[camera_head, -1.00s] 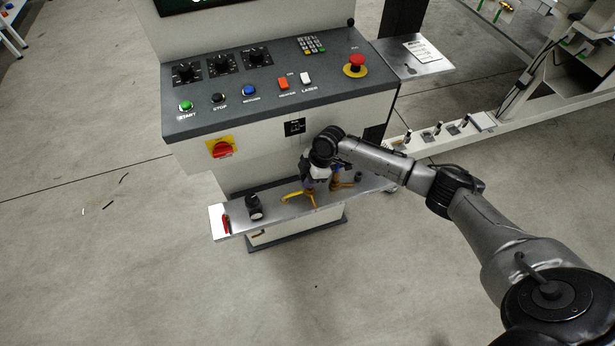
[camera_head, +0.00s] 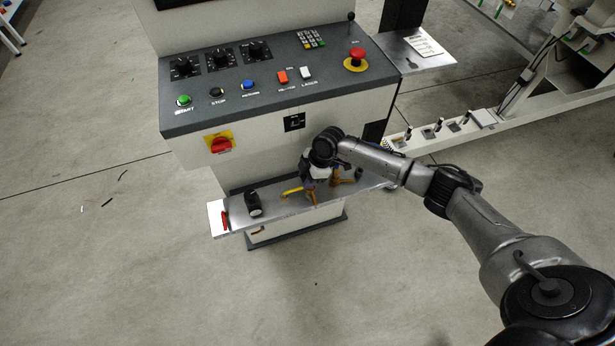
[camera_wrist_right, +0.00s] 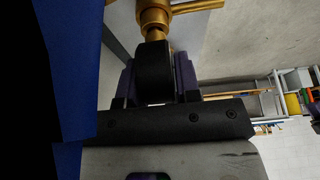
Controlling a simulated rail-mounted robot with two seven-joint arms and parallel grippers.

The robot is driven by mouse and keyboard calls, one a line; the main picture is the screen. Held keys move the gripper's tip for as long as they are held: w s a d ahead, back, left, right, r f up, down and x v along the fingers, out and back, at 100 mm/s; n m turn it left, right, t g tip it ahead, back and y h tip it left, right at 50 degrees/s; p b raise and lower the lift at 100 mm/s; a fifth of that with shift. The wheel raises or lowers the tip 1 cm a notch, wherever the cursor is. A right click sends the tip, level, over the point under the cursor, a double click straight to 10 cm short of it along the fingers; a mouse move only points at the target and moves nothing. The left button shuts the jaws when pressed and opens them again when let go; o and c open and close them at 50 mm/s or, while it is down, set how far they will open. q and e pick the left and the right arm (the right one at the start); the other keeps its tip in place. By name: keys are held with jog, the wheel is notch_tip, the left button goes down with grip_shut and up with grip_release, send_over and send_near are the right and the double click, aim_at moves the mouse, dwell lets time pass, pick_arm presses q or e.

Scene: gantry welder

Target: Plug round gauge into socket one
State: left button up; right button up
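A black round part, which looks like the round gauge (camera_wrist_right: 153,72), sits between the purple fingers of my right gripper (camera_wrist_right: 156,80) in the right wrist view. The fingers lie close on both sides of it. A brass fitting (camera_wrist_right: 153,18) meets its far end; I cannot tell whether it is seated there. In the head view my right gripper (camera_head: 314,178) is low over the metal shelf (camera_head: 273,214), among yellow-brass fittings (camera_head: 292,192), and hides the gauge. Which fitting is socket one cannot be read. My left gripper is not in view.
A black knob-like part (camera_head: 253,202) and a red item (camera_head: 225,220) are on the shelf's left end. The control panel (camera_head: 270,95) overhangs the shelf, with a red rotary switch (camera_head: 220,145) on its front. The floor before the shelf is clear.

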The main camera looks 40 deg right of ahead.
jog(key=o, duration=0.4)
jog(key=shift+r, duration=0.1)
